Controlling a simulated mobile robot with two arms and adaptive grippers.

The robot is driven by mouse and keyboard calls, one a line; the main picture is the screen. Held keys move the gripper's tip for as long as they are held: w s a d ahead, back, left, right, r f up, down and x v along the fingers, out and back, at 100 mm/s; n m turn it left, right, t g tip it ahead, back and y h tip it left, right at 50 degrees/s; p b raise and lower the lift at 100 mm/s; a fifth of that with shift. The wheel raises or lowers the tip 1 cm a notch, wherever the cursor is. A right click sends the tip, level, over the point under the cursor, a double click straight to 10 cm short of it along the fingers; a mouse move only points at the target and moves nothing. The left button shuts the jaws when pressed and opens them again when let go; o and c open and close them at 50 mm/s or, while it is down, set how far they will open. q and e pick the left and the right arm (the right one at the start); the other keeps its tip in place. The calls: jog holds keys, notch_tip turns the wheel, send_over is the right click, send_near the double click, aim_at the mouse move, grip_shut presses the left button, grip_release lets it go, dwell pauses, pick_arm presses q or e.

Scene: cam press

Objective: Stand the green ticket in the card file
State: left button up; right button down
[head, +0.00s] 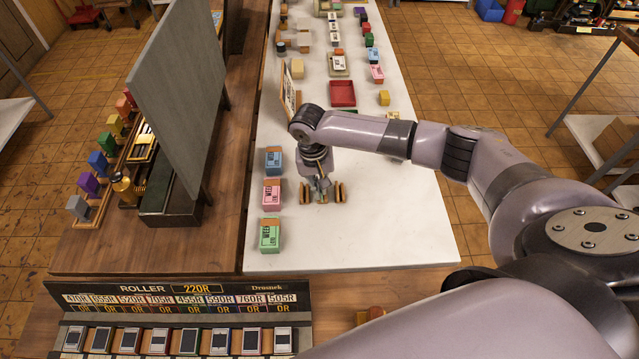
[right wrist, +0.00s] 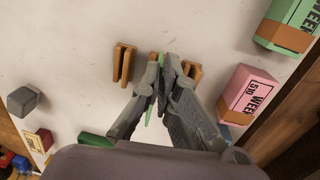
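The green ticket (right wrist: 162,72) shows edge-on as a thin green strip between the fingertips of my right gripper (right wrist: 163,75) in the right wrist view. The fingers are closed on it. The wooden card file (right wrist: 124,62) has upright pieces to the left and right of the fingertips; the gripper hides its middle. In the head view my right gripper (head: 322,192) points down at the card file (head: 340,192) on the white table. I cannot tell whether the ticket is inside a slot. My left gripper is not in view.
Blue (head: 273,162), pink (head: 271,193) and green (head: 270,235) boxes stand left of the card file. A red tray (head: 343,93) lies farther back. A grey panel (head: 180,90) stands at the left. The white table is clear at the front right.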

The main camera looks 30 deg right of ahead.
jog(key=shift+p, duration=0.4)
dwell(0.7)
jog(key=shift+f, duration=1.35)
dwell(2.1)
jog(key=c, duration=1.7)
grip_release()
jog(key=shift+d, duration=0.1)
jog(key=shift+o, duration=0.2)
jog(key=o, duration=0.4)
jog(key=shift+r, duration=0.1)
jog(key=shift+r, duration=3.45)
jog(key=shift+s, duration=0.1)
